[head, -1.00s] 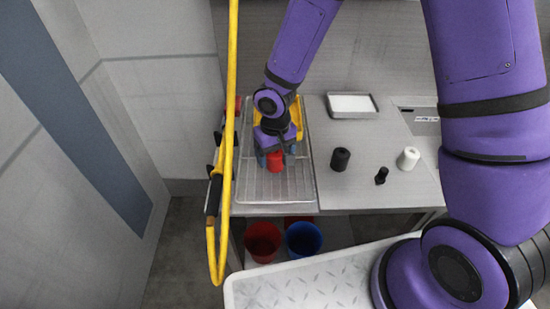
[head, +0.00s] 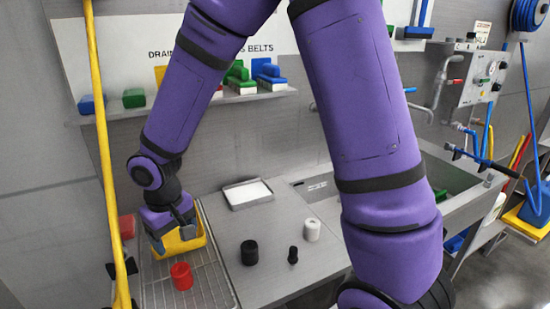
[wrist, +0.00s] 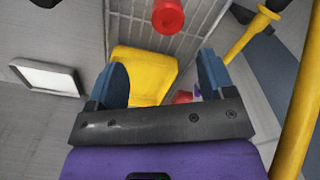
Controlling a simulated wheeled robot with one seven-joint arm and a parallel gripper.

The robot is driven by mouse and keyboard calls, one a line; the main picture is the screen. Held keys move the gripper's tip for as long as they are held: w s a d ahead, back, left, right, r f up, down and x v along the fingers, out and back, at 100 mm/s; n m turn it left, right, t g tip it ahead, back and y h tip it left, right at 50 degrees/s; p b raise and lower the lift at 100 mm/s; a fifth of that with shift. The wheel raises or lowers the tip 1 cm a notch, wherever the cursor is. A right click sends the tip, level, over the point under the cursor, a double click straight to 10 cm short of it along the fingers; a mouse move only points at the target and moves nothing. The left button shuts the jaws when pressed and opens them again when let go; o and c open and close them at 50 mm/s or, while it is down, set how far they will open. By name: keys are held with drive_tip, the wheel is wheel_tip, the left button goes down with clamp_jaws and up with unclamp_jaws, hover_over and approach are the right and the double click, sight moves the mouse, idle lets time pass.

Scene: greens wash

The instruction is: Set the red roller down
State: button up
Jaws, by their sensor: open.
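The red roller (head: 182,276) stands upright on the wire drain rack (head: 215,283), near its front part. In the wrist view the red roller (wrist: 168,16) shows at the top edge, beyond my fingertips and apart from them. My gripper (wrist: 160,80) is open with its two blue fingers spread and nothing between them. In the head view my gripper (head: 172,236) is behind the roller, close to the yellow bin, and its fingers are partly hidden.
A yellow bin (head: 190,243) sits at the back of the rack. A black roller (head: 249,252), a small black piece (head: 292,255) and a white roller (head: 312,229) stand on the steel counter. A white-filled tray (head: 248,193) lies behind them. A yellow pole (head: 104,160) rises at the left.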

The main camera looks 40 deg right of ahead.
drive_tip(key=s+d+r+m+t, duration=0.1)
drive_tip(key=s+d+r, duration=0.2)
drive_tip(key=d+r, duration=0.25)
drive_tip(key=s+d+r+m+t+h, duration=0.1)
drive_tip(key=s+d+r, duration=0.3)
drive_tip(key=r, duration=0.3)
drive_tip(key=s+d+r+t, duration=0.1)
drive_tip(key=s+d+r, duration=0.2)
drive_tip(key=d+r, duration=0.3)
drive_tip(key=s+d+r+m+t+y, duration=0.1)
drive_tip(key=s+d+r+t, duration=0.1)
drive_tip(key=s+r, duration=0.3)
drive_tip(key=shift+s+d, duration=0.5)
drive_tip(key=shift+s, duration=1.45)
drive_tip(key=shift+r, duration=0.1)
